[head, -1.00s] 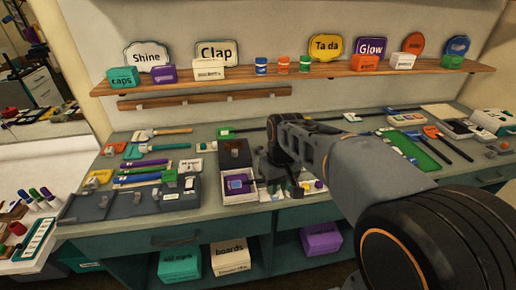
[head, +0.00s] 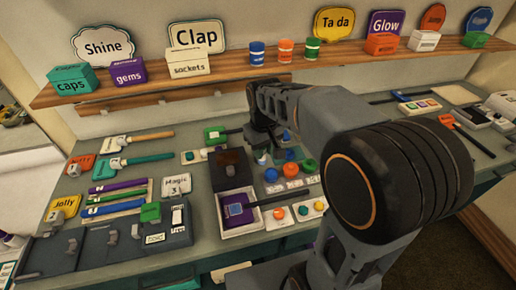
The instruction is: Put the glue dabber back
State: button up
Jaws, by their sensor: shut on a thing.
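My gripper (head: 262,148) points down over the middle of the bench, behind the white box, and is mostly hidden by my own wrist. It is shut on a small pale thing (head: 262,158), which I take for the glue dabber. Its shape is too small and too covered to make out. I cannot tell whether it touches the bench. No second dabber is clear to me.
A white box (head: 258,223) with purple inside stands in front of my gripper, beside a dark box (head: 227,164). Several coloured round pieces (head: 290,169) lie to the right. Brushes (head: 140,137) and a dark rack (head: 95,247) fill the left. A wooden shelf (head: 150,92) runs above.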

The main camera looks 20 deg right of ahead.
jog(key=shift+w+d+f+p, duration=0.4)
jog(key=shift+w+f, duration=1.1)
jog(key=shift+w, duration=0.35)
jog(key=shift+w+d+f+p, duration=0.35)
jog(key=shift+w+f+p, duration=0.1)
jog(key=shift+w+f, duration=1.2)
jog(key=shift+w+d+f+p, duration=0.4)
jog(key=shift+w+f, duration=0.9)
jog(key=shift+w, duration=0.75)
jog(key=shift+f, duration=1.45)
jog(key=shift+f, duration=0.15)
jog(key=o, duration=0.9)
